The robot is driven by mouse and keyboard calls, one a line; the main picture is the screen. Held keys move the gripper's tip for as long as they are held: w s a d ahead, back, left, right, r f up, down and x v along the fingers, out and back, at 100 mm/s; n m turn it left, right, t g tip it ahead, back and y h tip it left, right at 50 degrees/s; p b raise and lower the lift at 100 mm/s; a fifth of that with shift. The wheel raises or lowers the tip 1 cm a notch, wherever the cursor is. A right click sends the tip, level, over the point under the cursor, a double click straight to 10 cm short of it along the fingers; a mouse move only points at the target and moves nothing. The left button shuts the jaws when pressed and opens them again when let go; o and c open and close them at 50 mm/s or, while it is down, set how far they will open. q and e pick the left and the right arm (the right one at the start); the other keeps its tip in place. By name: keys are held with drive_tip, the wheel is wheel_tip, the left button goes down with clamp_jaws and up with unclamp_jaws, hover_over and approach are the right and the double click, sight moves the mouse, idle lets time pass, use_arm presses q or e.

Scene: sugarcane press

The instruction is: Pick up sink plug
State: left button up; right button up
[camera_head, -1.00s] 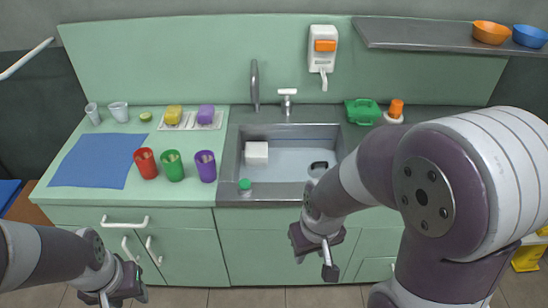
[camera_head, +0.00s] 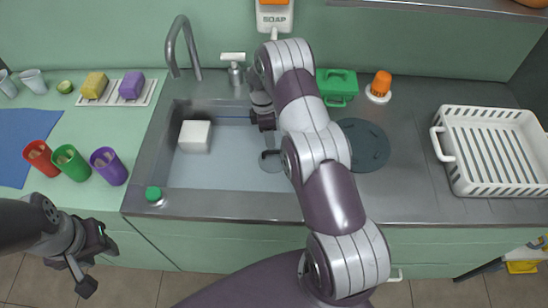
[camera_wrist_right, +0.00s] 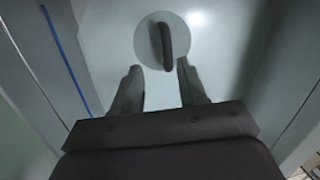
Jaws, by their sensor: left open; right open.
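The sink plug (camera_head: 272,164) is a pale round disc with a dark upright handle, lying on the floor of the sink (camera_head: 225,174) at its right side. In the right wrist view the plug (camera_wrist_right: 163,42) lies just beyond the fingertips, its handle roughly ahead of the gap between them. My right gripper (camera_head: 266,126) is inside the sink area, open and empty, its fingers (camera_wrist_right: 158,78) apart from the plug. In the head view my arm partly covers the sink's right side. My left gripper (camera_head: 84,270) is open and empty, in front of the counter at lower left.
A white block (camera_head: 195,137) sits in the sink's left part. The tap (camera_head: 183,45) and a white-handled fixture (camera_head: 234,68) stand behind it. A green-capped item (camera_head: 154,195) is on the front rim. A dark round mat (camera_head: 363,145) and white rack (camera_head: 493,150) are right.

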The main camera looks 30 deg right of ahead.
sight(273, 152)
drive_tip(key=shift+s+a+f, duration=0.2)
drive_tip(key=shift+f, duration=0.25)
drive_tip(key=shift+s+a+f, duration=0.15)
drive_tip(key=shift+s+f, duration=0.05)
drive_tip(key=shift+f, duration=0.2)
drive_tip(key=f, duration=0.1)
drive_tip(key=s+f, duration=0.1)
drive_tip(key=f, duration=0.1)
drive_tip(key=f+p, duration=0.1)
drive_tip(key=shift+s+d+f, duration=0.15)
drive_tip(key=shift+d, duration=0.2)
drive_tip(key=shift+f, duration=0.4)
drive_tip(key=shift+r, duration=0.1)
clamp_jaws()
